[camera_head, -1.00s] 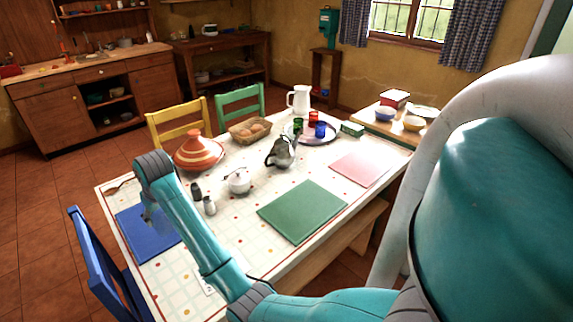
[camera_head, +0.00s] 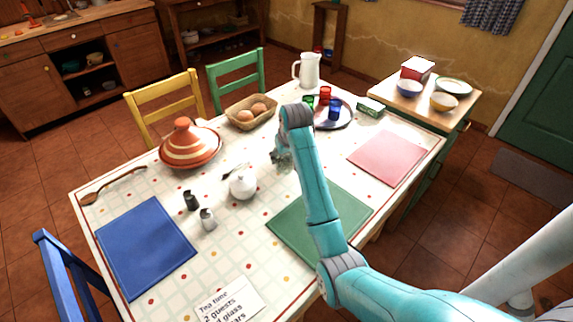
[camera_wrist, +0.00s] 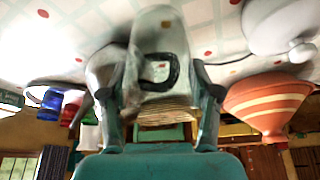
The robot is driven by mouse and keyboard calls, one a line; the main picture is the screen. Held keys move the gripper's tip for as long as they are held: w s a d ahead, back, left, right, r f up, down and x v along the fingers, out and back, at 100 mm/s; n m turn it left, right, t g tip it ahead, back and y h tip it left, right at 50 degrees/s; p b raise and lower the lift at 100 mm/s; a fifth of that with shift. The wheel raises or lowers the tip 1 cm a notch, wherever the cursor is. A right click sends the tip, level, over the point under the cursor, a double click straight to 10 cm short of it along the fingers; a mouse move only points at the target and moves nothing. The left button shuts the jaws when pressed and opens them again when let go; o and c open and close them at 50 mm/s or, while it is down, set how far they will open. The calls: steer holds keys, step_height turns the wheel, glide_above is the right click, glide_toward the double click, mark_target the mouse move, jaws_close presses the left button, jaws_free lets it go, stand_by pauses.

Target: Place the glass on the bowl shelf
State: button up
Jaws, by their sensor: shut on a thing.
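Several small coloured glasses stand on a round metal tray (camera_head: 347,121) at the far side of the table: a red glass (camera_head: 325,93), a green glass (camera_head: 308,102) and a blue glass (camera_head: 335,109). The blue glass (camera_wrist: 51,105) also shows in the wrist view. My gripper (camera_head: 283,158) is over the middle of the table, below and left of the tray in the head view. In the wrist view its fingers (camera_wrist: 158,82) are shut on the silver teapot (camera_wrist: 158,35), with its dark handle between them. My arm mostly hides the teapot in the head view.
Bowls (camera_head: 410,88) sit on a low wooden cabinet (camera_head: 468,110) at the right. Open shelves with dishes (camera_head: 100,85) are at the back left. A tagine (camera_head: 190,147), egg basket (camera_head: 262,121), white pitcher (camera_head: 308,70) and sugar pot (camera_head: 243,185) crowd the table. A note (camera_head: 228,302) lies in front.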

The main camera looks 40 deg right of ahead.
mark_target(284, 166)
steer(key=f, duration=0.3)
steer(key=shift+s+d+f, duration=0.1)
steer(key=shift+d+f, duration=0.1)
steer(key=shift+f, duration=0.7)
steer(key=shift+a+f, duration=0.1)
steer(key=o, duration=1.3)
